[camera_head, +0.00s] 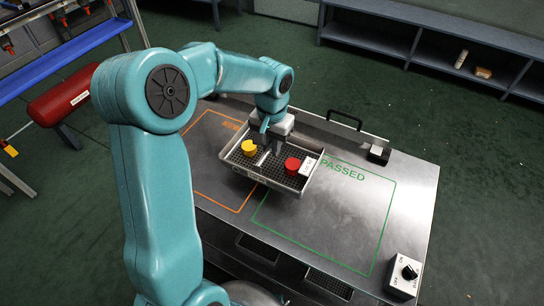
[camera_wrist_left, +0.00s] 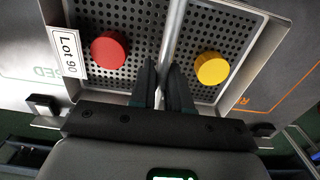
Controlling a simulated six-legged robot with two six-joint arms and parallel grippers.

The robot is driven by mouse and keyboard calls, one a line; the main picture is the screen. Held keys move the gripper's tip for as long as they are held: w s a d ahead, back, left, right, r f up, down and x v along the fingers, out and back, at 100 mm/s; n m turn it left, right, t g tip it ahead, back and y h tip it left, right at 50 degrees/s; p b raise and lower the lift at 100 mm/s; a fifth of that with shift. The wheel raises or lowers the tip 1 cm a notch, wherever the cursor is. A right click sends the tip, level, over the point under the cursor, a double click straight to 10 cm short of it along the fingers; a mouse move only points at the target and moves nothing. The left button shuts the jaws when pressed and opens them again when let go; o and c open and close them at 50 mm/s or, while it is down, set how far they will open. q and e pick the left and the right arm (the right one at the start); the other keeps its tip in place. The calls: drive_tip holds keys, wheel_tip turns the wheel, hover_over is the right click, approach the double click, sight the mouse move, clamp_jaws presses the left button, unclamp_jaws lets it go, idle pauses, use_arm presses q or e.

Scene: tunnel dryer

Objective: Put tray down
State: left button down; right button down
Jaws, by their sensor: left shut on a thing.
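A perforated metal tray (camera_head: 262,179) with a raised middle divider hangs over the steel table, between the orange outline and the green PASSED outline (camera_head: 371,258). It holds a red round piece (camera_head: 292,165) and a yellow round piece (camera_head: 249,147), one on each side of the divider. The tray appears slightly raised; the gap below is hard to judge. My right gripper is out of view.
A switch box with a dial (camera_head: 405,274) stands at the table's right front corner. A small dark block (camera_head: 379,153) and a black handle (camera_head: 344,119) are at the back edge. The green-outlined area is clear apart from the overhanging tray.

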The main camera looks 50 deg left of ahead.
sight(272, 160)
use_arm(q)
wheel_tip(272, 160, down, 4)
drive_tip(key=shift+r, duration=0.15)
drive_tip(key=shift+f, duration=0.4)
drive_tip(key=shift+r, duration=0.1)
drive_tip(key=shift+b, duration=0.3)
drive_tip(key=c, duration=1.1)
unclamp_jaws()
drive_tip(key=shift+f, duration=0.2)
drive_tip(key=shift+r, duration=0.1)
